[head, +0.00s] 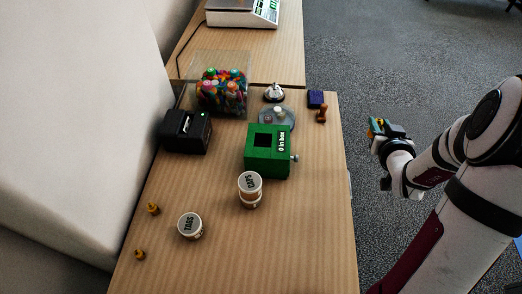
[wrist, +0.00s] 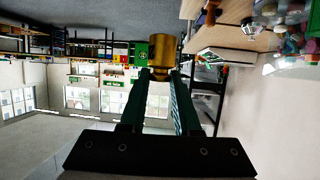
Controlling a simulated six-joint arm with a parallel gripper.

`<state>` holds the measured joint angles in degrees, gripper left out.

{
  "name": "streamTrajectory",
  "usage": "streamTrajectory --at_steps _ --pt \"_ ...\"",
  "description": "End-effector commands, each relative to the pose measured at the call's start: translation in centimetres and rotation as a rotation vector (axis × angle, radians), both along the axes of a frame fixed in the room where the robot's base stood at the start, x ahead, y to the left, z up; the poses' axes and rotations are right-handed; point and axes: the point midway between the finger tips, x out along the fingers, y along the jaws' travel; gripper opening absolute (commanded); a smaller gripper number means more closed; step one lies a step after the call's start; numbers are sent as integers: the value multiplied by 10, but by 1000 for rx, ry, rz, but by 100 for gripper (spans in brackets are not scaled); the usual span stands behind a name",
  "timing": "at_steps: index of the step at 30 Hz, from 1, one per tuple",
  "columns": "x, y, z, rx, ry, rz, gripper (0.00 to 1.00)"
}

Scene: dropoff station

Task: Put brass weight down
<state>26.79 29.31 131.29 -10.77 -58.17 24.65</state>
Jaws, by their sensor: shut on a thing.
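My gripper (head: 377,128) is off the right side of the table, over the grey floor, in the head view. In the wrist view its two dark green fingers (wrist: 161,80) are shut on a brass weight (wrist: 162,50), a gold cylinder at the fingertips. In the head view only a small yellowish bit shows at the gripper, too small to make out. Two more small brass weights stand on the table's left side, one farther back (head: 153,208) and one nearer the front (head: 139,254).
On the wooden table (head: 310,220) stand a green box (head: 258,162), a CAPS tub (head: 250,198), a TAGS tub (head: 192,236), a black device (head: 176,140), a clear bin (head: 207,108), a bell (head: 273,93), a glass dish (head: 264,117) and a wooden stamp (head: 322,114). The front right is bare.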

Motion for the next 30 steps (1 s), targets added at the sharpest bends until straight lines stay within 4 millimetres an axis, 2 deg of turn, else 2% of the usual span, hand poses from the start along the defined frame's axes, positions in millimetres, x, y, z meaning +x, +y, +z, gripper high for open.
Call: streamTrajectory --at_steps 3,8,14,17,20,23,24,26,27,30 --pt "0 0 22 -2 -5 -1 0" --pt "12 30 19 1 -1 72 0" --pt "28 83 19 5 -1 193 0" --pt "36 123 19 5 -3 282 0" --pt "42 176 20 6 -4 396 0" --pt "41 242 19 7 -4 539 0" --pt "38 272 19 7 -4 603 0" --pt "29 318 20 7 -4 700 0" --pt "21 347 19 8 -3 764 0" --pt "-3 413 19 7 -3 911 0"
